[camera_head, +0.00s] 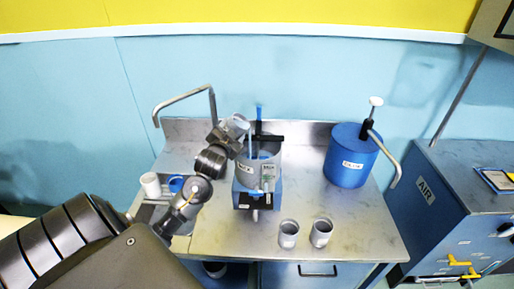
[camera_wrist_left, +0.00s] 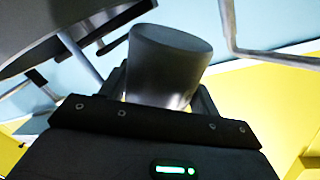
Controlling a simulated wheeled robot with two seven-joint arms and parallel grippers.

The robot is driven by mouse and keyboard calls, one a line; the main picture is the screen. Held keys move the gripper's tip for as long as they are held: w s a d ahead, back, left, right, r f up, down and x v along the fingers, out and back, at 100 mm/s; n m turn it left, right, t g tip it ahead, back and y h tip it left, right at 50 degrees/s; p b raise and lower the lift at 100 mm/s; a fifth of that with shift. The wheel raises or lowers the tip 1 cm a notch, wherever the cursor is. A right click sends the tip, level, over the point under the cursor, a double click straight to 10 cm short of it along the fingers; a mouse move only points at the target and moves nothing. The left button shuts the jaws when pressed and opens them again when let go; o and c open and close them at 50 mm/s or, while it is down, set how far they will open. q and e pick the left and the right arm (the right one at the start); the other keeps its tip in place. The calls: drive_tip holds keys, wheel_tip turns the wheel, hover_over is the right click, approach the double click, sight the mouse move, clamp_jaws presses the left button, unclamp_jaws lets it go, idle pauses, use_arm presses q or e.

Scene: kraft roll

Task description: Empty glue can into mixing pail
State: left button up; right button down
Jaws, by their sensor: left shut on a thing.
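The glue can (camera_head: 237,122), a small grey cylinder, is held at the upper left of the mixing pail (camera_head: 258,172). It looks strongly tipped; whether anything flows from it I cannot tell. The can fills the middle of the left wrist view (camera_wrist_left: 168,65), between the fingers. My left gripper (camera_head: 226,133) is shut on it, above the pail's left rim. The pail is grey and labelled, and stands on a blue stand (camera_head: 245,200); a large grey curved surface, probably the pail, shows in the left wrist view (camera_wrist_left: 70,22). My right gripper is not in view.
Two grey cups (camera_head: 288,234) (camera_head: 321,232) stand at the bench front. A white cup (camera_head: 150,185) and a blue one (camera_head: 175,184) are at the left. A blue pump can (camera_head: 350,157) stands right. A bent pipe (camera_head: 185,97) rises behind my arm.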

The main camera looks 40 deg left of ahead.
use_arm(q)
drive_tip(key=shift+w+d+f+m, duration=0.15)
drive_tip(key=shift+f+m, duration=0.1)
drive_tip(key=shift+m, duration=0.55)
idle(0.5)
drive_tip(key=shift+f+m+g+y, duration=0.2)
drive_tip(key=shift+f+m, duration=0.1)
drive_tip(key=shift+m, duration=0.45)
drive_tip(key=shift+f+m+g+y, duration=0.1)
drive_tip(key=shift+f+m+y, duration=0.15)
drive_tip(key=shift+m, duration=0.5)
idle(1.4)
drive_tip(key=shift+r+m, duration=0.45)
drive_tip(key=shift+m, duration=0.35)
idle(0.7)
drive_tip(key=shift+w+d+f+m, duration=0.2)
drive_tip(key=shift+d+m, duration=0.15)
drive_tip(key=shift+m, duration=0.05)
drive_tip(key=shift+w+d+f+m, duration=0.15)
drive_tip(key=shift+d+m, duration=0.2)
drive_tip(key=shift+m, duration=0.05)
idle(0.6)
drive_tip(key=shift+d+r+m, duration=0.1)
drive_tip(key=shift+r+m, duration=0.2)
drive_tip(key=shift+m, duration=0.2)
idle(0.4)
